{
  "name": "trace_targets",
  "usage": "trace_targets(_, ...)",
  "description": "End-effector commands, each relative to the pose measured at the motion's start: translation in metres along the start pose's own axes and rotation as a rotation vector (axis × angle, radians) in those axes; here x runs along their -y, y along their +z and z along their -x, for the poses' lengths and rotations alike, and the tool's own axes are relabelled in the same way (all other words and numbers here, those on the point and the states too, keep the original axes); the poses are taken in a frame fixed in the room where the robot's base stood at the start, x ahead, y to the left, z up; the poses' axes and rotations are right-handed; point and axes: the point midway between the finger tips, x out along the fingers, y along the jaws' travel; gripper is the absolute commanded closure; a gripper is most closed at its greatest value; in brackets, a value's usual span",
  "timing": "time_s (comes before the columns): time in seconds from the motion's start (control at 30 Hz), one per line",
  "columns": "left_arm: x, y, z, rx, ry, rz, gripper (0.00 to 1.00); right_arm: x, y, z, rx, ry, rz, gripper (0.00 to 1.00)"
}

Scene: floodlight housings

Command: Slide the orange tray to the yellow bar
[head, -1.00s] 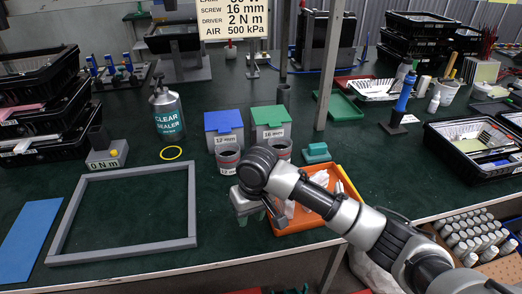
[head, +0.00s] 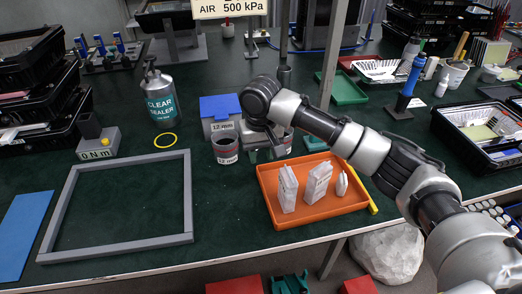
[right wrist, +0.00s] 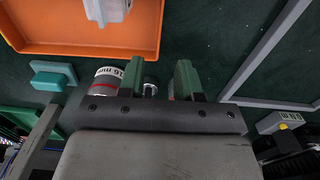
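The orange tray (head: 318,213) lies on the green bench near its front edge, with two white bags (head: 318,184) and a smaller white piece (head: 342,184) in it. The yellow bar (head: 373,206) runs along the tray's right side, partly hidden by the tray and my arm; I cannot tell whether they touch. My right gripper (head: 262,142) is beyond the tray's back left corner, over the cups, apart from the tray. In the right wrist view its green fingers (right wrist: 157,78) stand apart with nothing held, and the tray (right wrist: 85,48) shows at upper left. My left gripper is out of view.
Labelled cups (head: 226,148) and a blue-lidded box (head: 221,112) stand close by my right gripper. A teal block (head: 315,142) sits behind the tray. A grey frame (head: 190,200) lies to the left, with free bench between it and the tray.

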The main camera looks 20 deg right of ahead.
Motion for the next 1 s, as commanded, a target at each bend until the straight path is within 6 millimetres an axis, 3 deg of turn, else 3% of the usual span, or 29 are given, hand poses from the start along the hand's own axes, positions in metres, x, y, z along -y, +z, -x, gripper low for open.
trace_targets(0.6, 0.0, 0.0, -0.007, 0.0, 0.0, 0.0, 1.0, -0.001, 0.001, -0.095, 0.002, 0.002, 0.0, 0.66)
trace_targets(1.0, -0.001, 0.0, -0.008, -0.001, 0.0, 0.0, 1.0, 0.0, 0.001, -0.106, 0.001, 0.001, 0.001, 0.66)
